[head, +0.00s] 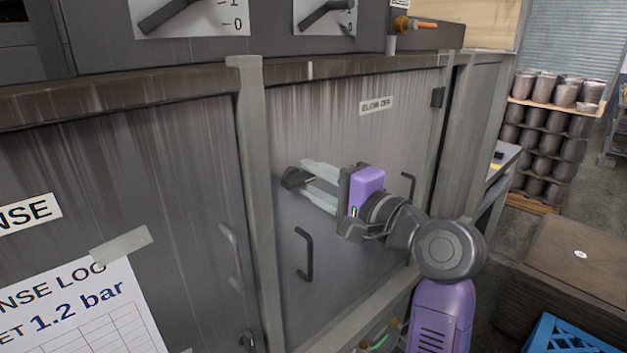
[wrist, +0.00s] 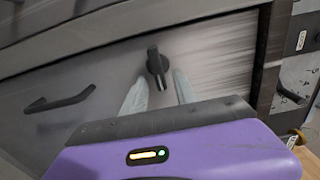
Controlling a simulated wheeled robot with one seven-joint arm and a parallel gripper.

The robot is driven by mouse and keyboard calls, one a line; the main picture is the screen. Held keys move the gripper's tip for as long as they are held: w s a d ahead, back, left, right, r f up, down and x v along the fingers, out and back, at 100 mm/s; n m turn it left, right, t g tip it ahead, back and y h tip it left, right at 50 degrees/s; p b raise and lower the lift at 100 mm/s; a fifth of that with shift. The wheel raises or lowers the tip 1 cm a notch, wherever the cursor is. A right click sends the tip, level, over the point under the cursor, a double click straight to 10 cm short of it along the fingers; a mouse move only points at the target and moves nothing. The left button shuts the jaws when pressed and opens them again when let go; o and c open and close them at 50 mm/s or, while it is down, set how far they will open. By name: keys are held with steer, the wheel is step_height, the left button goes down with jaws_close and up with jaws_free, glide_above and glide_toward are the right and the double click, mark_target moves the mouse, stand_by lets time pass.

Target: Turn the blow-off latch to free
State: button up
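The blow-off latch (head: 292,178) is a dark turning knob on the grey cabinet door under the "BLOW OFF" label (head: 376,105). In the wrist view the latch (wrist: 155,62) shows a round hub with a short lever pointing down in the picture. My gripper (head: 306,177) is at the door, with its pale fingers reaching to the latch. In the wrist view my gripper (wrist: 160,80) is open, one finger on each side of the lever, with gaps showing. Whether a fingertip touches the latch or door cannot be told.
A dark door handle (head: 304,254) stands out below the latch. It also shows in the wrist view (wrist: 60,101). A grey post (head: 256,180) runs left of the door. Dial switches (head: 325,12) sit above. A brown box (head: 577,262) and blue crate (head: 565,336) stand right.

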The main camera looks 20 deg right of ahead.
steer(key=b+v, duration=0.1)
steer(key=v, duration=0.7)
steer(key=shift+b, duration=0.3)
steer(key=shift+w, duration=0.1)
